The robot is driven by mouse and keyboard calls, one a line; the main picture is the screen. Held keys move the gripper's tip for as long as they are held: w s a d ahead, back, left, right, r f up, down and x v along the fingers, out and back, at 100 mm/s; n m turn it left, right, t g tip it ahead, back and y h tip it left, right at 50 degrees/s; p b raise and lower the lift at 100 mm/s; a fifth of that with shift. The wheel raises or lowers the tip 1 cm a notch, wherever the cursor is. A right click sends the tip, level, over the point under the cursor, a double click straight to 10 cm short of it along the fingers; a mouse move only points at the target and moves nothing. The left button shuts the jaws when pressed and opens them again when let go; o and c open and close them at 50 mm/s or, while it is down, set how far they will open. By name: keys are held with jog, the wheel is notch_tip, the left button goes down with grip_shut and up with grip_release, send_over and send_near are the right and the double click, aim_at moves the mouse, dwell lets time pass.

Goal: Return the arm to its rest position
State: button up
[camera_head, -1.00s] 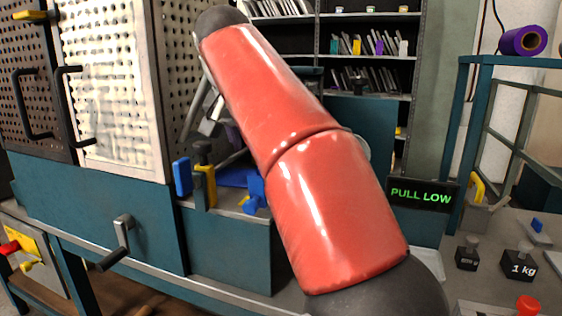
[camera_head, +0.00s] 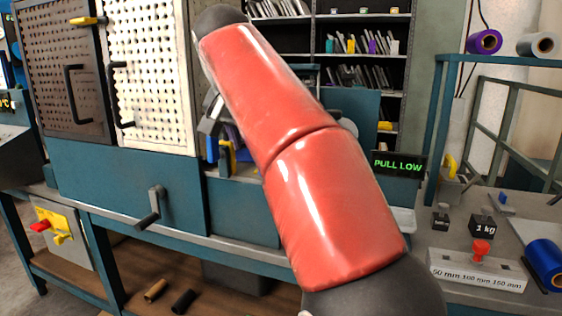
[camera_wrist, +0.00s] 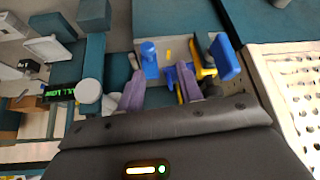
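My arm, red with dark joints, crosses the middle of the head view, raised and bent. My gripper shows in the wrist view (camera_wrist: 160,86) with its two purple fingers apart and nothing held between them. In the head view the arm hides most of it; only a grey part (camera_head: 211,112) shows at the arm's left edge. Beyond the fingers in the wrist view are a blue knob-like part (camera_wrist: 149,60), a blue block (camera_wrist: 224,58) and a yellow part (camera_wrist: 203,71), all apart from the fingers as far as I can tell.
A teal bench machine (camera_head: 110,185) with a crank (camera_head: 150,208) and perforated panels (camera_head: 148,75) stands at left. A "PULL LOW" sign (camera_head: 399,165) is right of the arm. Weights (camera_head: 483,228), a labelled white block (camera_head: 477,270) and a blue roll (camera_head: 546,264) lie at right.

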jog(key=s+d+f+g+y, duration=0.1)
jog(key=s+d+f, duration=0.25)
jog(key=d, duration=0.35)
jog(key=s+d+f, duration=0.3)
jog(key=d+f, duration=0.1)
jog(key=d, duration=0.4)
jog(key=s+d+f, duration=0.3)
jog(key=s+f, duration=0.6)
jog(key=f, duration=0.1)
jog(key=s+d+f+n, duration=0.1)
jog(key=s+d+f, duration=0.2)
jog(key=s+f, duration=0.6)
jog(key=shift+s+d+f+n, duration=0.2)
jog(key=shift+s+f+n, duration=0.15)
jog(key=shift+f, duration=0.3)
